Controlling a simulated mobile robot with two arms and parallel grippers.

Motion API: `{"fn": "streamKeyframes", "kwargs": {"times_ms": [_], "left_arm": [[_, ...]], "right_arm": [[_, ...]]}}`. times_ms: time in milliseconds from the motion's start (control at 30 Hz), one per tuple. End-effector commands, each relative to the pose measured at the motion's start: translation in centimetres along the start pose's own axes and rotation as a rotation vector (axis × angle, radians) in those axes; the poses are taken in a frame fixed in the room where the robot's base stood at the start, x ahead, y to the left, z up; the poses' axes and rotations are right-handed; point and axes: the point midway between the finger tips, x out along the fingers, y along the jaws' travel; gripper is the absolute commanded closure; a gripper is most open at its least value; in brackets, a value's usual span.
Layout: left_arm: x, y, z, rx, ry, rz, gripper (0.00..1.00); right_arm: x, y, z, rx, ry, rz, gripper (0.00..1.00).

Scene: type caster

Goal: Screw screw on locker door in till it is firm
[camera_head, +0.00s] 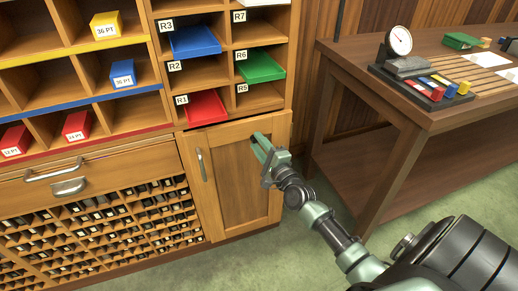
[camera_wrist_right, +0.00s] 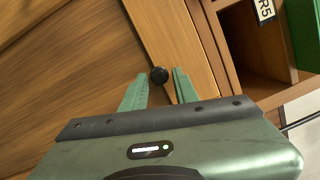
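The locker door (camera_head: 232,175) is a closed wooden cabinet door with a metal handle on its left side, seen in the head view. The dark round screw head (camera_wrist_right: 159,75) shows in the right wrist view on the wooden door, just beyond and between my fingertips. My right gripper (camera_head: 260,143) is in front of the door's upper right part; in the right wrist view its two green fingers (camera_wrist_right: 160,82) are apart. Whether the fingers touch the screw cannot be told. In the head view the screw is hidden or too small to see. My left gripper is not in view.
Above the door are cubbies with red (camera_head: 205,107), blue (camera_head: 194,41) and green (camera_head: 260,65) trays. A wooden workbench (camera_head: 437,112) with a dial gauge (camera_head: 399,40) stands at the right. Small type compartments (camera_head: 100,222) fill the lower left. Green floor lies in front.

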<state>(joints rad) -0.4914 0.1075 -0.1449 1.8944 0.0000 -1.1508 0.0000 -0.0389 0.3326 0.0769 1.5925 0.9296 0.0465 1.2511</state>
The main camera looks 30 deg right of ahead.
Motion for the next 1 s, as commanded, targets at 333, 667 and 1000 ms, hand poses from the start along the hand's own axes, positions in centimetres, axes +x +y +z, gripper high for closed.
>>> {"fn": "streamKeyframes", "kwargs": {"times_ms": [333, 667, 1000], "left_arm": [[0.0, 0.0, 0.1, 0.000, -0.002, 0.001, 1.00], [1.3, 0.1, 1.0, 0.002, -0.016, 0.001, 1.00], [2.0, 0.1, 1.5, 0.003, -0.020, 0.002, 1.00]], "right_arm": [[-0.1, 0.0, 0.0, -0.009, 0.001, 0.004, 0.56], [-4.3, 0.0, 0.0, -0.011, 0.001, 0.006, 0.56], [-7.7, -0.1, 0.1, -0.008, -0.001, 0.003, 0.56]]}}
